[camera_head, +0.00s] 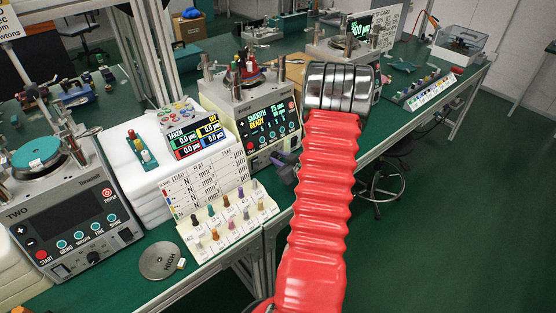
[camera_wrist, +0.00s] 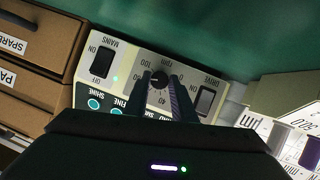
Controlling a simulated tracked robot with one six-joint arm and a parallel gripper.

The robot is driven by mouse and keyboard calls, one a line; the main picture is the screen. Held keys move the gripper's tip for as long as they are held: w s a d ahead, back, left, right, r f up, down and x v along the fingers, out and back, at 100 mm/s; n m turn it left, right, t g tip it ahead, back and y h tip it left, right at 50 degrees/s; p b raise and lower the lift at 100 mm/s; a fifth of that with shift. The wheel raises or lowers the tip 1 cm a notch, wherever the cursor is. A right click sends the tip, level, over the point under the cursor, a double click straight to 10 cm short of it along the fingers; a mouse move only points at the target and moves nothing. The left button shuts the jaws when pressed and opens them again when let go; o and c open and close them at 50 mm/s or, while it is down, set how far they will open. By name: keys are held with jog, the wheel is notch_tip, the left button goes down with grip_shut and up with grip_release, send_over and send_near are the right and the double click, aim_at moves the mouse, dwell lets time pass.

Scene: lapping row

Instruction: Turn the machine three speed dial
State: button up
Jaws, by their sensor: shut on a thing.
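The machine with the lit "SMOOTH READY" screen (camera_head: 270,125) stands to the right of the machine marked TWO; I cannot read its own number. My gripper (camera_head: 284,165) is at its lower front, partly covered by my red-sleeved arm. In the wrist view the panel appears upside down, with a black round dial (camera_wrist: 159,79) marked rpm and a number scale around it. My gripper's two dark fingers (camera_wrist: 160,87) are shut on the dial, one on each side. The dial is hidden in the head view.
A mains switch (camera_wrist: 103,62) and a drive switch (camera_wrist: 205,101) flank the dial. A rack of coloured pegs (camera_head: 225,222) stands left of my gripper. Brown drawers (camera_wrist: 35,75) are beside the panel. The machine marked TWO (camera_head: 72,215) is at far left.

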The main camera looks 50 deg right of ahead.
jog(key=shift+a+f, duration=0.1)
jog(key=o, duration=1.1)
jog(key=shift+c, duration=0.2)
jog(key=v, duration=1.3)
jog(key=shift+s+r, duration=0.25)
jog(key=shift+s, duration=0.05)
jog(key=shift+a, duration=0.1)
